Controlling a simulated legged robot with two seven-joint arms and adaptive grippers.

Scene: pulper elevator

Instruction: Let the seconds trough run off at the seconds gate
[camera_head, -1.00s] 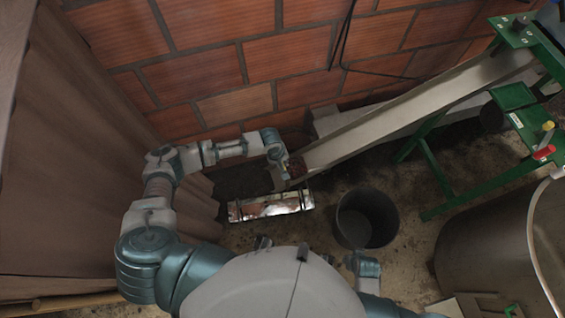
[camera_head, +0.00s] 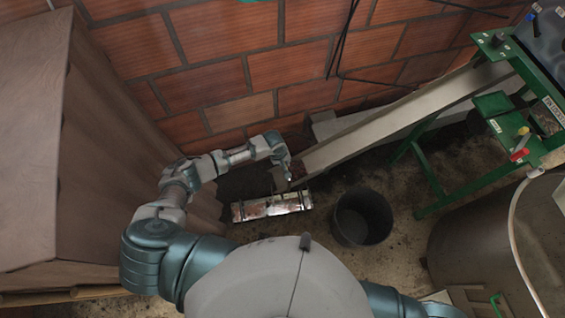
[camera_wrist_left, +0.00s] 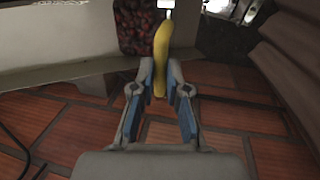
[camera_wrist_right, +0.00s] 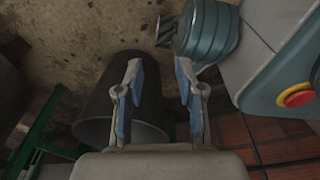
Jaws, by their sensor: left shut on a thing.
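The seconds trough (camera_head: 395,122) is a pale chute sloping down leftward along the brick wall. Dark red cherries show at its low end in the left wrist view (camera_wrist_left: 136,28). My left gripper (camera_head: 289,178) is at that low end. In the left wrist view my left gripper (camera_wrist_left: 160,85) is shut on a yellow handle (camera_wrist_left: 161,55), which stands in front of the cherries. I take the handle to be the seconds gate's; the gate plate itself is not clear. My right gripper (camera_wrist_right: 155,85) is open and empty, with a dark bucket (camera_wrist_right: 95,118) behind it.
The dark bucket (camera_head: 362,217) stands on the floor right of the chute's end. A shiny metal box (camera_head: 271,207) lies below that end. A green machine frame (camera_head: 470,190) and a large tank (camera_head: 480,240) stand to the right. Brown sacking (camera_head: 110,150) is at left.

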